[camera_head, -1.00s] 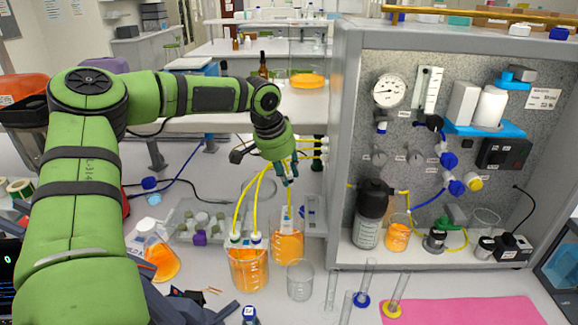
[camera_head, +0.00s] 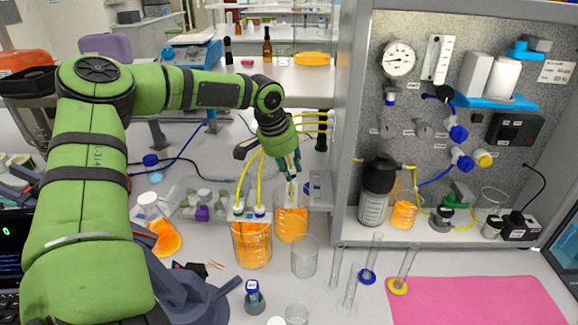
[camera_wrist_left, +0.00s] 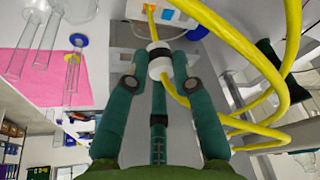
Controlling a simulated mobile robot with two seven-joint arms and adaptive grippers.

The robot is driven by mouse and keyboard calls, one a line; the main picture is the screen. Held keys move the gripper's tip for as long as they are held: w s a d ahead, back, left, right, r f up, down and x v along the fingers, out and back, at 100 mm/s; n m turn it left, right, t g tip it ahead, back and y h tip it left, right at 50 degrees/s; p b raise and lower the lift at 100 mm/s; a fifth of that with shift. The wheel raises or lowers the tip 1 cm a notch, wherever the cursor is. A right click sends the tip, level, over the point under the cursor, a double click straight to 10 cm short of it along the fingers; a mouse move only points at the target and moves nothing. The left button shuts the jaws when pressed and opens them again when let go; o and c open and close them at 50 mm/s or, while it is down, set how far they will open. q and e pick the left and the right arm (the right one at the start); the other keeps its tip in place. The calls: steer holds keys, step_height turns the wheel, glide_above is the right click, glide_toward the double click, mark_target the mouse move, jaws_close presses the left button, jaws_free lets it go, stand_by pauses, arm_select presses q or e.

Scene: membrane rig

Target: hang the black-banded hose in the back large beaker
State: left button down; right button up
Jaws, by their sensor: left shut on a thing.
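My left gripper (camera_head: 291,170) is above the back large beaker (camera_head: 292,226), which holds orange liquid. It is shut on the black-banded hose. In the left wrist view, the hose's white sleeve with its black band (camera_wrist_left: 159,54) sits between the fingertips (camera_wrist_left: 160,75). In the head view the hose's pale end (camera_head: 292,190) hangs below the fingers at the beaker's mouth; how deep it reaches I cannot tell. The front large beaker (camera_head: 252,247) also holds orange liquid, with two white-collared yellow hoses (camera_head: 239,200) in it. My right gripper is out of view.
An empty beaker (camera_head: 305,257) stands just right of the front beaker. Several glass cylinders (camera_head: 351,290) stand near the pink mat (camera_head: 475,300). The membrane rig cabinet (camera_head: 345,130) rises close on the right. A flask of orange liquid (camera_head: 163,238) is at left.

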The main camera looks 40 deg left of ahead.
arm_select(q)
steer(key=shift+f+b, duration=1.35)
steer(key=shift+f, duration=0.3)
step_height(320, 180, down, 4)
steer(key=b, duration=0.3)
steer(key=shift+r, duration=0.25)
steer(key=shift+f, duration=0.15)
steer(key=c, duration=1)
jaws_free()
steer(key=shift+o, duration=0.2)
